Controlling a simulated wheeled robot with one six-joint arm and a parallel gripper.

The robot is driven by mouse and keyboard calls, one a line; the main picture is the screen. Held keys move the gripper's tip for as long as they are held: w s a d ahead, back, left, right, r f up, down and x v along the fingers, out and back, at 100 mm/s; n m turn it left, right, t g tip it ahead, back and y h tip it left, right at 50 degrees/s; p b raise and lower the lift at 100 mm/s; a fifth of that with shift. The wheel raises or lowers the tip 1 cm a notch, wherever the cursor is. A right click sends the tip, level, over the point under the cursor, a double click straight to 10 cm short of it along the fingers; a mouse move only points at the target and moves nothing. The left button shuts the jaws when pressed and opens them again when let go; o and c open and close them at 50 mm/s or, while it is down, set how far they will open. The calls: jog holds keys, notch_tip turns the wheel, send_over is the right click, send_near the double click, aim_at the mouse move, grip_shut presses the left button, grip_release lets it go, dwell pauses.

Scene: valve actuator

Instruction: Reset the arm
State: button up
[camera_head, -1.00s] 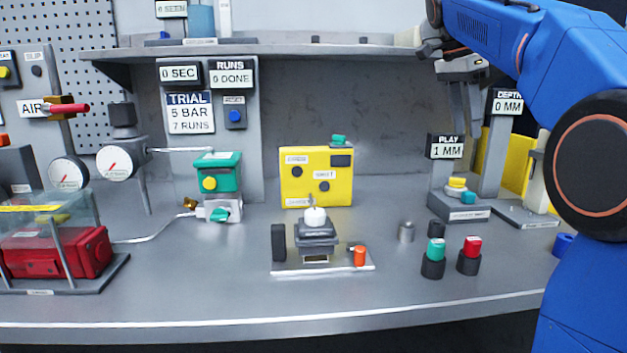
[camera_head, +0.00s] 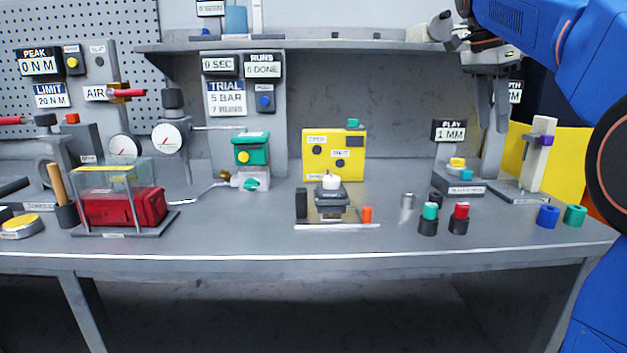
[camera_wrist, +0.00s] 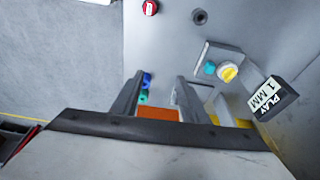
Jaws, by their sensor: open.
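My arm (camera_head: 545,30), in blue, reaches in from the right in the head view. My gripper (camera_head: 489,135) hangs from it with its fingers pointing down, in front of the bench's right part, near the play gauge (camera_head: 466,185). In the wrist view my gripper (camera_wrist: 157,92) is open, its two fingers well apart. No object is held between the fingers. Blue and green rings (camera_wrist: 144,88) show beyond the left finger. The play gauge's yellow and teal buttons (camera_wrist: 227,73) lie right of the fingers.
The bench (camera_head: 300,240) carries a yellow box (camera_head: 333,165), a green valve actuator (camera_head: 251,149), a covered red part (camera_head: 125,207) and several capped cylinders. A shelf (camera_head: 330,46) runs behind. The front strip of the bench is clear.

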jog(key=s+a+f+n+t+y, duration=0.1)
jog(key=s+a+f+n, duration=0.2)
jog(key=s+f, duration=0.7)
jog(key=s+a+f+n+t+y, duration=0.1)
jog(key=s+a+f+n, duration=0.3)
jog(key=s+f+n, duration=0.4)
jog(key=s+a+f+n+t+y, duration=0.1)
jog(key=s+a+f+n+t, duration=0.1)
jog(key=s+f+n, duration=0.4)
jog(key=s+f, duration=0.2)
jog(key=f, duration=0.5)
jog(key=s+a+f, duration=0.1)
jog(key=s+f, duration=0.2)
jog(key=f, duration=0.4)
jog(key=shift+s+a+t, duration=0.2)
jog(key=shift+s+t, duration=0.1)
